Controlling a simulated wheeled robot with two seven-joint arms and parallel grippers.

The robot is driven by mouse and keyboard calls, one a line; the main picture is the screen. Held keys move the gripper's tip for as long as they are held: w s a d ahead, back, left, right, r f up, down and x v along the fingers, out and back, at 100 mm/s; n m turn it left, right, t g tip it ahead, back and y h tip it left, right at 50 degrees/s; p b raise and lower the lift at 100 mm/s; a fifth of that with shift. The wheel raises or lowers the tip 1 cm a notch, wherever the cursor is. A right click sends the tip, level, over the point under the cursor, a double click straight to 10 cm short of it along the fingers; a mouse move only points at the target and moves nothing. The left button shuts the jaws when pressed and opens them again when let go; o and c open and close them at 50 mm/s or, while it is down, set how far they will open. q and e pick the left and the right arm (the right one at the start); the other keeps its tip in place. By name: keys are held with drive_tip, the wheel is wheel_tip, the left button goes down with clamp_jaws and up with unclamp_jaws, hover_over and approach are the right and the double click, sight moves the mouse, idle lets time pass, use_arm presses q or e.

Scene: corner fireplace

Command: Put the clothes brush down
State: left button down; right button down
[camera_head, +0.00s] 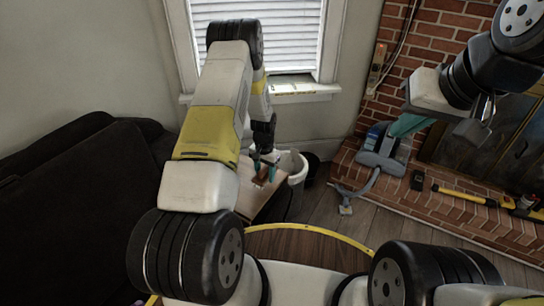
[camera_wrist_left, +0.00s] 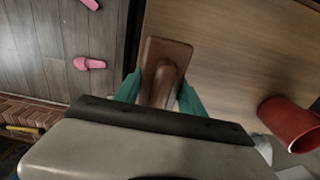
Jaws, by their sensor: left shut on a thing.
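The clothes brush (camera_wrist_left: 166,62) is a brown wooden block with a raised grip, in the middle of the left wrist view. My left gripper (camera_head: 265,168) is shut on it, with teal fingers on either side of the grip. The brush (camera_head: 262,176) looks small in the head view, over the light wooden table (camera_head: 248,200). The table top (camera_wrist_left: 225,50) fills the right of the wrist view. I cannot tell whether the brush touches it. My right gripper (camera_head: 438,128) is at the upper right, away from the table; its finger opening is unclear.
A red cup (camera_wrist_left: 290,124) lies or stands on the table, right of the brush. Pink slippers (camera_wrist_left: 90,63) are on the floor left of the table. A white bin (camera_head: 295,166) stands behind the table, a dark sofa (camera_head: 75,215) at left. A vacuum head (camera_head: 382,150) and tools lie by the brick hearth.

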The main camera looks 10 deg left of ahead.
sight(264, 168)
use_arm(q)
drive_tip(key=w, duration=0.2)
drive_tip(key=w+a, duration=0.1)
drive_tip(key=shift+w+a+f, duration=0.15)
drive_tip(key=shift+w+f, duration=0.05)
drive_tip(key=shift+w, duration=0.15)
drive_tip(key=shift+w+f, duration=0.1)
drive_tip(key=shift+f, duration=1.65)
drive_tip(key=c, duration=0.7)
unclamp_jaws()
drive_tip(key=shift+f, duration=0.15)
